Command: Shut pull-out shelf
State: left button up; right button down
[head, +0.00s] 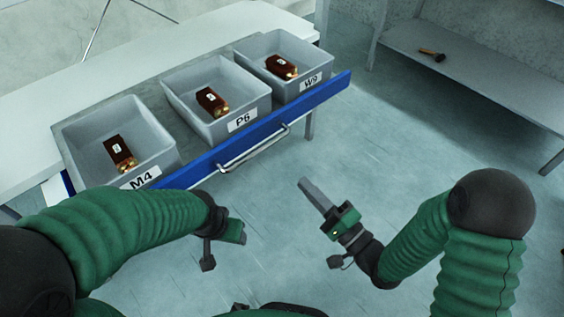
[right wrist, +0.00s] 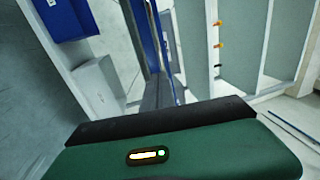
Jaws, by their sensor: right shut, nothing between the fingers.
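The pull-out shelf has a blue front panel (head: 322,99) and stands out from a white bench. A metal bar handle (head: 254,151) is fixed to the panel's middle. The shelf carries three grey bins, M4 (head: 85,116), P6 (head: 182,92) and W9 (head: 255,50), each with a brown block inside. My right gripper (head: 306,183) is shut and empty, in front of the panel and apart from the handle. The blue panel also shows in the right wrist view (right wrist: 141,30). My left gripper (head: 237,232) is low in front of the shelf; its fingers are not clear.
The white bench (head: 32,120) runs behind the shelf. A grey rack (head: 487,77) stands at the right with a hammer-like tool (head: 432,55) on it. The floor (head: 390,150) between shelf and rack is clear.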

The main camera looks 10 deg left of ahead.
pick_arm(q)
jog(key=b+x, duration=0.1)
jog(key=x, duration=0.1)
jog(key=b+x, duration=0.1)
jog(key=b, duration=0.1)
jog(key=shift+s+f, duration=0.35)
jog(key=shift+f, duration=0.1)
pick_arm(e)
jog(key=x, duration=1.1)
jog(key=shift+w+a, duration=0.15)
